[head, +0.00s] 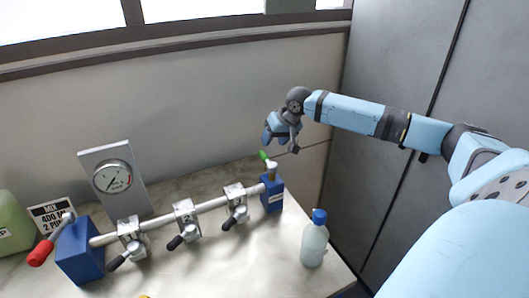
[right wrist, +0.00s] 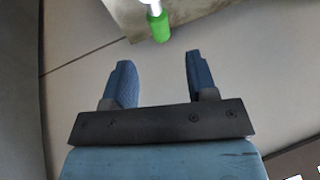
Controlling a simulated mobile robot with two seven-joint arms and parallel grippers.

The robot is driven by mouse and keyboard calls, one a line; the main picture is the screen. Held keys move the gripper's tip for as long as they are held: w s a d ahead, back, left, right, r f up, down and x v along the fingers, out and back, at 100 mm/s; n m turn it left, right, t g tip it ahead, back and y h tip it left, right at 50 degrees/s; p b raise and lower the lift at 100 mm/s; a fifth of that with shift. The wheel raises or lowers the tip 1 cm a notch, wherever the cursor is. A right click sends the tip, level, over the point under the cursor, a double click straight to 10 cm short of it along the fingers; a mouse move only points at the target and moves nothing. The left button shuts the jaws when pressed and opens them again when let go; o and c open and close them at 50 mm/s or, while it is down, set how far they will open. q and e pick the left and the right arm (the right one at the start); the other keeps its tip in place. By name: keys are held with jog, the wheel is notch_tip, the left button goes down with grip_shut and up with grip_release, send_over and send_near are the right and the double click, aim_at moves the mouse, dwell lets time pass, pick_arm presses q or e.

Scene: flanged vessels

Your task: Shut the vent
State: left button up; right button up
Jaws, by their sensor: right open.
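A short green handle (head: 264,156) tops a metal stem on the blue block (head: 272,194) at the right end of the pipe. It also shows in the right wrist view (right wrist: 160,27), beyond my fingertips and between their lines. A red handle (head: 41,252) sits on the blue block (head: 80,252) at the left end. The labels are too small to tell which handle is the vent. My right gripper (head: 282,146) is open and empty, just above and right of the green handle, apart from it. Its two blue fingers show in the right wrist view (right wrist: 159,62). My left gripper is out of view.
Three black-handled clamps (head: 184,222) sit along the white pipe (head: 158,222). A gauge panel (head: 113,178) stands behind it. A blue-capped bottle (head: 314,242) stands front right, a green container (head: 14,225) at far left. Wall and grey cabinet (head: 390,60) border the bench.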

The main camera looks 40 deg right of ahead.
aim_at(264, 153)
jog(key=x, duration=0.8)
jog(key=shift+p, duration=0.3)
jog(key=shift+c, duration=0.4)
grip_shut()
